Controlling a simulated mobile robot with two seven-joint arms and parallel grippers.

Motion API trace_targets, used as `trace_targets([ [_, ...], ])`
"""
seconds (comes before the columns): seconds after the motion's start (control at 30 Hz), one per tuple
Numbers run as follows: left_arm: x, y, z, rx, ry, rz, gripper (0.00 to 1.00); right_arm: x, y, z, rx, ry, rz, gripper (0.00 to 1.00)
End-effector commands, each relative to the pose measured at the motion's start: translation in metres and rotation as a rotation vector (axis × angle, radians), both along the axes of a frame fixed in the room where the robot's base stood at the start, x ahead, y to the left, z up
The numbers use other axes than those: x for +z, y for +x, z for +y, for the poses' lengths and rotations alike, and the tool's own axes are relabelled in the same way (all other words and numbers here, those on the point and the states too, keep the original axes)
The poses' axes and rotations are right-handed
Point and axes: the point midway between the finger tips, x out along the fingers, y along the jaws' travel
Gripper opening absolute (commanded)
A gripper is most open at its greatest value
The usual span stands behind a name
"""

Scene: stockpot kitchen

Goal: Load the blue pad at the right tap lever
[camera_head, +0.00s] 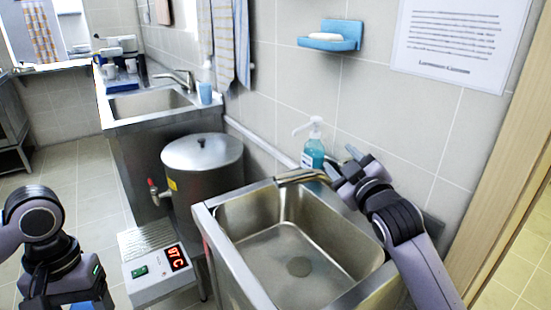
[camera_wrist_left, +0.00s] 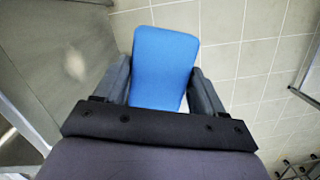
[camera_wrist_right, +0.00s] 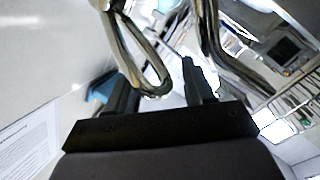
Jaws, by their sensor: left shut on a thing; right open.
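The blue pad (camera_wrist_left: 165,65) is held between the two fingers of my left gripper (camera_wrist_left: 162,88), which is shut on it. In the head view a bit of the pad's blue shows at the bottom left edge. My right gripper (camera_head: 352,168) is open beside the tap (camera_head: 300,176) at the back of the near sink. In the right wrist view a looped metal tap lever (camera_wrist_right: 153,82) reaches in between the open fingers. I cannot tell whether it touches a finger.
The near sink basin (camera_head: 300,245) is empty. A soap bottle (camera_head: 313,150) stands just behind the tap. A steel pot (camera_head: 203,165) and a heater box with a red display (camera_head: 158,268) stand left of the sink. A wooden door frame (camera_head: 510,170) is at the right.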

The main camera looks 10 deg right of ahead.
Motion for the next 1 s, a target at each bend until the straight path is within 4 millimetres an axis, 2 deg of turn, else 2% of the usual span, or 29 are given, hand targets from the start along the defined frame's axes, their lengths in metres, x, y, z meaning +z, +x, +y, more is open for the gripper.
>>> trace_targets([
  [0.03,0.0,0.0,0.0,0.0,0.0,0.0,0.45,0.0,0.0,0.0,0.0,0.0,0.0,0.46],
  [0.17,0.0,0.0,0.0,0.0,0.0,0.0,0.45,0.0,0.0,0.0,0.001,0.0,0.001,0.04],
  [0.2,0.0,0.0,0.0,0.0,0.0,0.0,0.45,-0.001,0.0,0.0,0.001,0.001,0.002,0.0],
  [0.43,0.006,0.0,0.0,0.0,0.0,0.0,0.45,0.001,0.0,0.001,0.002,0.01,0.012,0.0],
  [0.73,0.034,0.0,0.0,0.0,0.0,0.0,0.45,0.009,0.002,-0.001,0.002,0.062,0.055,0.0],
  [1.0,0.035,0.0,0.0,0.0,0.0,0.0,0.45,0.006,0.002,-0.002,0.002,0.073,0.06,0.0],
])
